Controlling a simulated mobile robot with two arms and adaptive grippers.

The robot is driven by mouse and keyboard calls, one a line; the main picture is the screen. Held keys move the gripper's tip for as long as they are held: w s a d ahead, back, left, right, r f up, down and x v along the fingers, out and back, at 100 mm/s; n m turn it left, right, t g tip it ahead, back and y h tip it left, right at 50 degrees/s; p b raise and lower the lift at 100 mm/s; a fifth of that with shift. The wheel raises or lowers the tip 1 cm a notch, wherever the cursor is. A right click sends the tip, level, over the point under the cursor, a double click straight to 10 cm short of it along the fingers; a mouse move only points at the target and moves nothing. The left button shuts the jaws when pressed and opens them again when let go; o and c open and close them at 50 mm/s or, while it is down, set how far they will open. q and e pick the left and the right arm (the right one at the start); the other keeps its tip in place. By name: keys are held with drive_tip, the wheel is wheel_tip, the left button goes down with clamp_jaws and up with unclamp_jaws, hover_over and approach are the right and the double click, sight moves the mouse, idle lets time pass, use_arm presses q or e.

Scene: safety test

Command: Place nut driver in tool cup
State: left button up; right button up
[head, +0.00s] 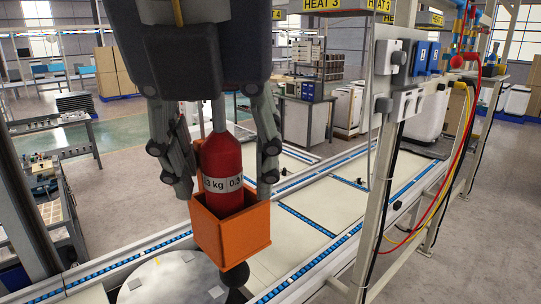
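The nut driver (223,160) has a thick red handle with a white weight label. A grey shaft rises from it toward my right gripper's palm. The handle's lower part is inside the square orange tool cup (232,236), hidden by the front wall; whether it touches the bottom cannot be seen. My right gripper (224,186) comes down from above. Its fingers are spread on both sides of the handle, with a clear gap on the right side and a narrow one on the left. My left gripper is not in view.
A pale round plate (172,283) lies at the lower left of the cup. A small black part (236,277) shows below the cup. A conveyor (310,232) with blue rollers runs behind and to the right. A metal post (379,190) with hanging cables stands at the right.

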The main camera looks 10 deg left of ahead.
sight(219, 143)
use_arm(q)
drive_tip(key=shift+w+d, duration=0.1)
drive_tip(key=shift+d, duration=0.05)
use_arm(e)
drive_tip(key=shift+d, duration=0.2)
drive_tip(key=shift+r, duration=0.15)
drive_tip(key=shift+a+r, duration=0.1)
drive_tip(key=shift+r, duration=0.1)
drive_tip(key=b+v, duration=0.1)
drive_tip(key=v, duration=0.3)
drive_tip(key=shift+a, duration=0.1)
use_arm(q)
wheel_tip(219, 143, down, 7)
drive_tip(key=b, duration=0.5)
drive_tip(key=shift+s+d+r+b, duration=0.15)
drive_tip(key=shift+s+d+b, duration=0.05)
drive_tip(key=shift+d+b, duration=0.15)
use_arm(e)
drive_tip(key=s+d, duration=0.2)
drive_tip(key=s, duration=1)
drive_tip(key=shift+d+r, duration=0.2)
drive_tip(key=shift+d, duration=0.1)
